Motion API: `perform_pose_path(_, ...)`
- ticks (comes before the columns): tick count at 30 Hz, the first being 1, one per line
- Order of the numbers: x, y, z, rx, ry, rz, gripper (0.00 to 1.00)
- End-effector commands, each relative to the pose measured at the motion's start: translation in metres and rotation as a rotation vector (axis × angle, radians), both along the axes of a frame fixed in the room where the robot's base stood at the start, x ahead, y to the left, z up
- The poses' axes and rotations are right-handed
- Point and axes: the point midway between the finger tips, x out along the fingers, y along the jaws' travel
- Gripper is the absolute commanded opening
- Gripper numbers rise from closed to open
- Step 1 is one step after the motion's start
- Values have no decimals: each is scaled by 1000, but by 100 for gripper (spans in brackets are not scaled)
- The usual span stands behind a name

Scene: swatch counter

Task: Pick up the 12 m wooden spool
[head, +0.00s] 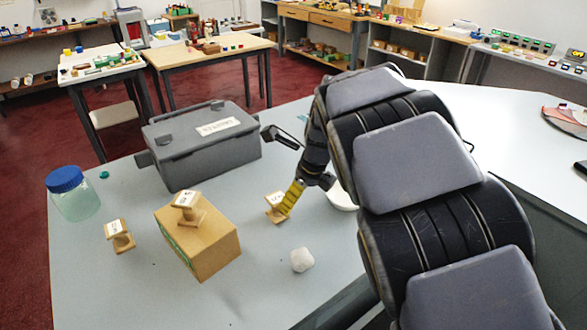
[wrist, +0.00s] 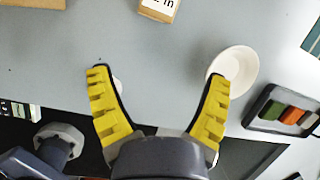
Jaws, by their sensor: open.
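Three wooden spools with white labels show in the head view. One spool (head: 121,237) stands on the counter at left, one (head: 188,208) stands on a cardboard box, and one (head: 275,208) stands on the counter beside my gripper (head: 292,197). The labels are too small to read in the head view. In the wrist view a spool (wrist: 158,8) is cut off by the top edge; its label seems to end in "2 m". My gripper (wrist: 158,75) is open and empty, its yellow fingers wide apart, with that spool beyond the fingertips.
A white bowl (wrist: 237,68) is by the right fingertip. A white lump (head: 302,259) lies on the counter. The cardboard box (head: 208,248), a blue-lidded jar (head: 74,196) and a grey toolbox (head: 203,145) stand to the left. Bare counter lies front left.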

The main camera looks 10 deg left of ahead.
Motion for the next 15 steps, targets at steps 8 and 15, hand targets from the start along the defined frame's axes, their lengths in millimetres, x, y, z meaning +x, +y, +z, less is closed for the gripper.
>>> perform_pose_path(8,28,45,-22,134,32,-240,79)
perform_pose_path(15,33,52,-46,137,39,-247,79)
